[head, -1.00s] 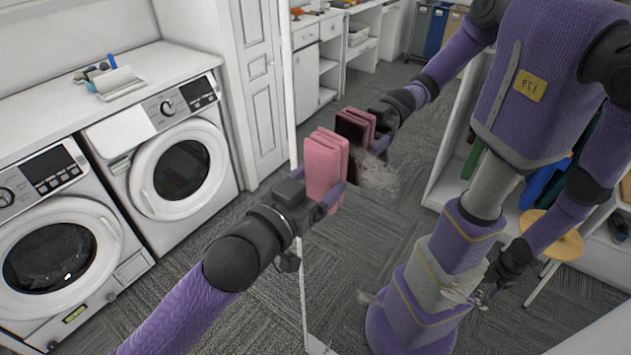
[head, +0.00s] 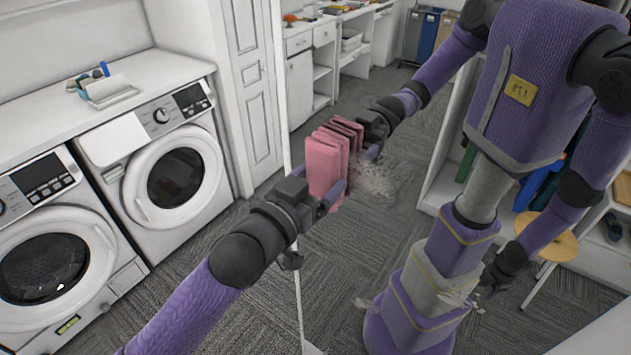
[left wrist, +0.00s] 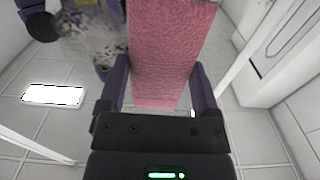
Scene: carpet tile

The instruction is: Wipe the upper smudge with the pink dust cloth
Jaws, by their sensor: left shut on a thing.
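A tall mirror (head: 400,225) faces me and shows my purple body. The upper smudge (head: 378,181), a grey patch on the glass, lies just right of the cloth; it also shows in the left wrist view (left wrist: 92,35). My left gripper (head: 328,195) is shut on the folded pink dust cloth (head: 323,168), held upright close to the glass. The cloth fills the top middle of the left wrist view (left wrist: 170,50). Its reflection nearly meets it; I cannot tell whether it touches. My right gripper appears only as a reflection.
Two white front-loading washers (head: 170,180) stand at the left under a white counter (head: 45,125). A white door (head: 250,85) is behind. Grey carpet floor (head: 190,290) is clear between.

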